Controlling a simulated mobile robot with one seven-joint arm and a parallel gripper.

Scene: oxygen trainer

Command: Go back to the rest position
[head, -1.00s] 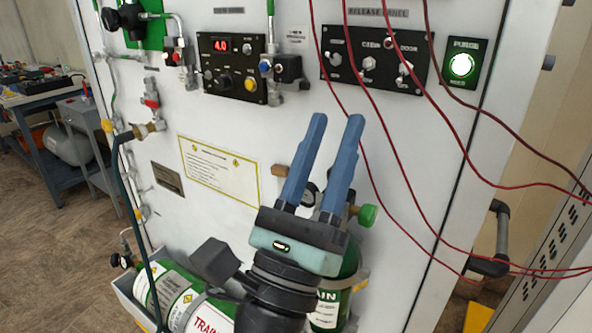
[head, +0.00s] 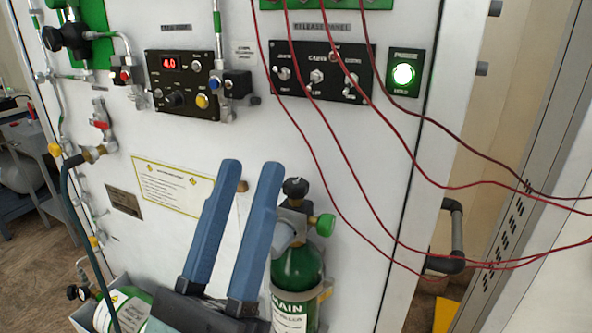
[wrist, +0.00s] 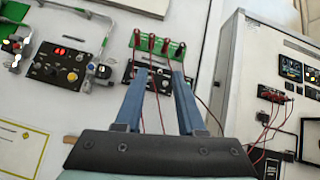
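My gripper (head: 250,168) is in the lower middle of the head view, with its two blue fingers pointing up in front of the white panel (head: 330,160). The fingers are apart with nothing between them. In the wrist view my gripper (wrist: 158,75) also shows empty, its fingers spread toward the release panel (wrist: 150,78) and a green terminal strip (wrist: 158,45). In the head view the release panel (head: 318,72) with its toggle switches is above and to the right of the fingertips. The lit green purge button (head: 403,74) is at its right.
A green oxygen cylinder (head: 297,265) stands just right of the fingers. Red wires (head: 400,170) hang across the panel's right side. A black handle (head: 457,235) sticks out at the right edge. A dark hose (head: 75,215) runs down the left side.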

